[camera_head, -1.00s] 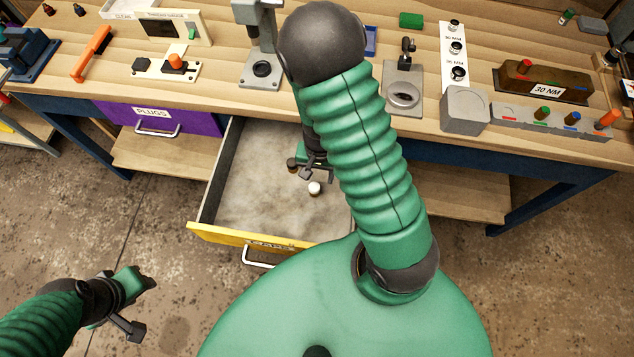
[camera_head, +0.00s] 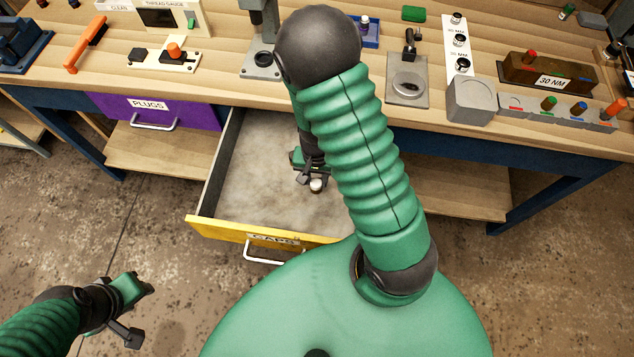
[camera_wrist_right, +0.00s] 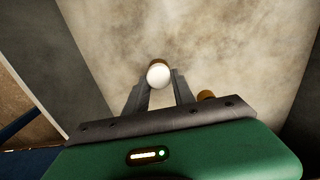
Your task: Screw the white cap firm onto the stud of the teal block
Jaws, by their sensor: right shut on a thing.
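My right gripper (camera_head: 309,179) reaches down into the open yellow drawer and is shut on the white cap (camera_head: 316,185). In the right wrist view the white cap (camera_wrist_right: 158,75) sits between the fingertips, with a brown part showing behind it. My left gripper (camera_head: 140,310) is open and empty over the floor at lower left. I cannot make out a teal block with a stud for certain. A small green block (camera_head: 413,13) lies at the back of the bench, and no stud shows on it.
The drawer front (camera_head: 225,231) is labelled CAPS; its walls surround my right gripper. A brown-topped cap (camera_wrist_right: 206,96) lies beside the right finger. The purple PLUGS drawer (camera_head: 120,108) is shut. On the bench stand a grey block (camera_head: 470,101) and a 30 NM tool (camera_head: 548,75).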

